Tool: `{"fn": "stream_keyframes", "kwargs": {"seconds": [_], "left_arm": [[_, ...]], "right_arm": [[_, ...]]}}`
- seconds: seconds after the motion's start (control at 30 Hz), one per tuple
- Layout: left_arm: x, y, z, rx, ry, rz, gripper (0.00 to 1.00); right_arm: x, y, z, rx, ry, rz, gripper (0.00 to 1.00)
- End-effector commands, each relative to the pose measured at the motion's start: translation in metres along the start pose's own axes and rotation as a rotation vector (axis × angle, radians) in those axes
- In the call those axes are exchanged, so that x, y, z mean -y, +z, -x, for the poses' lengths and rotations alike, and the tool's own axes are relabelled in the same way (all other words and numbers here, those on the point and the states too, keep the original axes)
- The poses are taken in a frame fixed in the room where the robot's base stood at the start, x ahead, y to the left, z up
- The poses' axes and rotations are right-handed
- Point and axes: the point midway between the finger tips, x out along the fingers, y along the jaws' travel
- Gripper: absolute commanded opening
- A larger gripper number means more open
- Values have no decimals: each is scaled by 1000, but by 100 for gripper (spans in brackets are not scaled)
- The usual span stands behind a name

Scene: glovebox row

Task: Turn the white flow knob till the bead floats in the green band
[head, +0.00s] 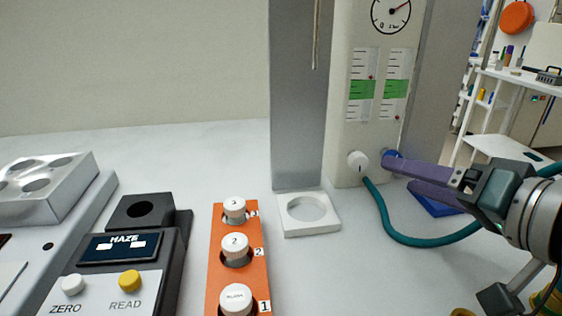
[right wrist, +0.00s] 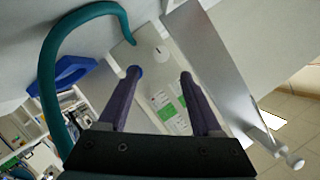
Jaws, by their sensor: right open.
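The white flow knob (head: 358,161) sits low on the front of the pale flow panel (head: 344,120). It also shows in the right wrist view (right wrist: 161,53), beyond the fingertips. A blue knob (head: 391,154) is just right of it, partly behind my upper finger. Above are two scales, each with a green band (head: 361,89). A small red bead (head: 371,77) shows above the left band, and another (head: 397,118) below the right band. My right gripper (head: 398,172) is open and empty, its fingertips by the blue knob. My left gripper is out of view.
A teal hose (head: 402,238) curves from below the white knob across the bench to the right. A grey post (head: 297,95) and white ring holder (head: 308,214) stand left of the panel. An orange rack (head: 222,264) with numbered vials and the haze meter (head: 120,248) are further left.

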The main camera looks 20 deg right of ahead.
Motion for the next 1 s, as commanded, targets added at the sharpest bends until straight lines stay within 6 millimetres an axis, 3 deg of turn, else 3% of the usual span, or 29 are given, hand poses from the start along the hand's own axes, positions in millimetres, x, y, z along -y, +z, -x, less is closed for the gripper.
{"fn": "stream_keyframes", "kwargs": {"seconds": [0.53,0.7,1.0], "left_arm": [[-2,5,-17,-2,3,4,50],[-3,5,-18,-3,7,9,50],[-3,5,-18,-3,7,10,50]], "right_arm": [[0,0,-84,0,-1,3,66],[1,0,-94,0,0,4,66],[1,0,-95,1,0,4,64]]}}
